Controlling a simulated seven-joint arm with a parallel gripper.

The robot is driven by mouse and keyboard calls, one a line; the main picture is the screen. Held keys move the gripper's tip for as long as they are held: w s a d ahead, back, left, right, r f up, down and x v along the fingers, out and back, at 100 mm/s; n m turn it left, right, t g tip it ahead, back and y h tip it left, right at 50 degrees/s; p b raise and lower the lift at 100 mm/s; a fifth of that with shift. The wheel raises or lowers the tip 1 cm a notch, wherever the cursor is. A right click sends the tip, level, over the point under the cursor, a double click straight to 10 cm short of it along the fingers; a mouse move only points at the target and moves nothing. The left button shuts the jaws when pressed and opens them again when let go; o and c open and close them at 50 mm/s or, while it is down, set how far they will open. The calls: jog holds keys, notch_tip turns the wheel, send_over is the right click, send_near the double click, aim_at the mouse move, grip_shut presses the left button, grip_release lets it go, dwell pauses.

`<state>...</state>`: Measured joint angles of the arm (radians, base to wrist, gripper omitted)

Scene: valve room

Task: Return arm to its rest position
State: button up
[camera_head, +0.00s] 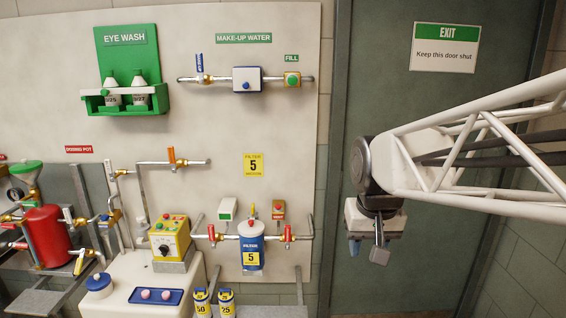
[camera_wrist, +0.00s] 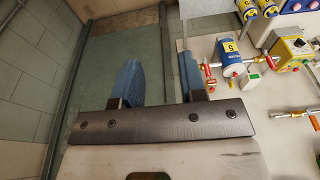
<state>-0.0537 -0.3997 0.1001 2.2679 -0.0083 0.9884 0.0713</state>
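My arm, a white lattice boom, reaches in from the right edge of the head view. My gripper (camera_head: 367,251) hangs from its end, pointing down in front of the grey-green door, to the right of the wall panel. In the wrist view my gripper (camera_wrist: 160,80) shows two blue-padded fingers standing apart. Nothing is between them, only the floor and door area behind. My gripper touches nothing that I can see.
The grey-green door (camera_head: 400,120) carries an exit sign (camera_head: 444,47). The wall panel (camera_head: 230,140) holds pipes, an eye wash station (camera_head: 125,75) and a blue filter (camera_head: 251,240). A red pot (camera_head: 46,235) is at far left. Space around my gripper looks clear.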

jog(key=s+d+f, duration=0.1)
jog(key=s+f, duration=0.2)
jog(key=s, duration=0.4)
jog(key=s+d+f, duration=0.1)
jog(key=s+f, duration=0.2)
jog(key=s, duration=0.4)
jog(key=shift+s+d+f, duration=0.15)
jog(key=shift+s+d, duration=0.15)
jog(key=shift+s, duration=0.05)
dwell(0.3)
